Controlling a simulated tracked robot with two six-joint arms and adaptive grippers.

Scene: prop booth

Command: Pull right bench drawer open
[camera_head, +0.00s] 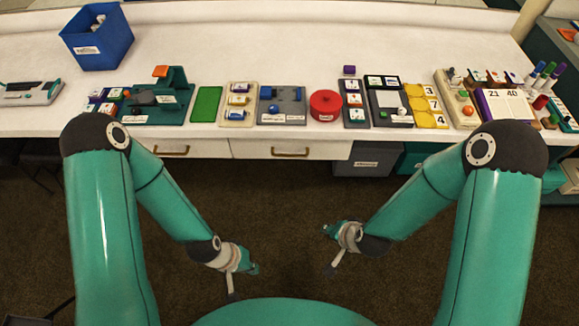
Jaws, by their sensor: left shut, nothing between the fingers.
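The right bench drawer (255,149) has a pale front set under the bench's front edge. It looks closed and flush. Its brass bar handle (290,153) faces me. The left drawer (200,148) sits beside it with a similar handle (171,151). My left gripper (251,269) is low over the dark floor, below and well apart from the right drawer handle. It is shut and empty. My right gripper (329,231) is also over the floor, closer to the bench but apart from the handle. Its fingers are too small and turned to tell their opening.
The white bench top (210,50) holds a blue bin (97,37), a red round container (325,105), a green mat (206,104) and several trays along its front edge. Grey (367,159) and teal boxes stand under the bench at right. Floor before the drawers is clear.

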